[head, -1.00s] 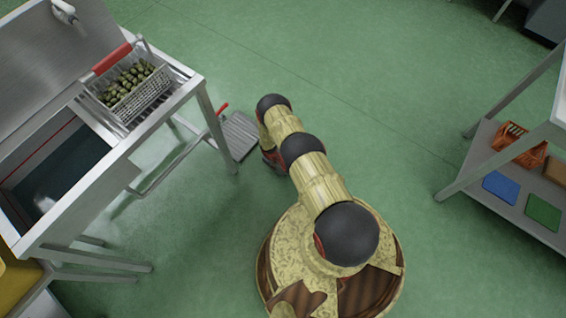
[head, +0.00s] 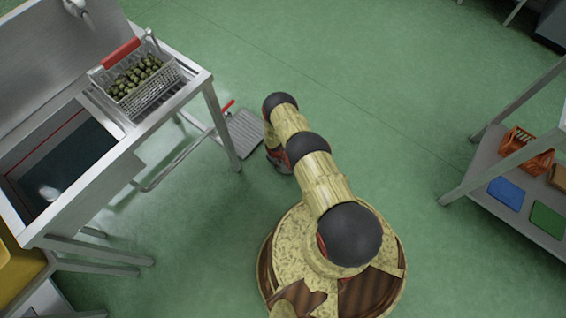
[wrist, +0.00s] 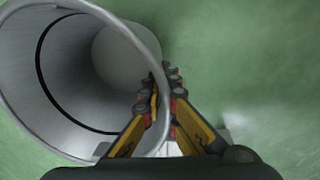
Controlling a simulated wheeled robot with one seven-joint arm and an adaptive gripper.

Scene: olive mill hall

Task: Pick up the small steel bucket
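The small steel bucket (wrist: 75,75) fills the left of the wrist view. Its open mouth faces the camera, and its grey inside has a dark ring line and a paler round end. My gripper (wrist: 165,85) is shut on the bucket's rim, with one finger inside the wall and the other outside. The fingertips are close together with the thin rim between them. I cannot tell whether the bucket touches the floor. In the head view my arm hides the bucket and the fingers.
A steel sink (head: 140,150) stands at the left, with a wire basket of olives (head: 140,82) on its drainboard. The green floor between is clear.

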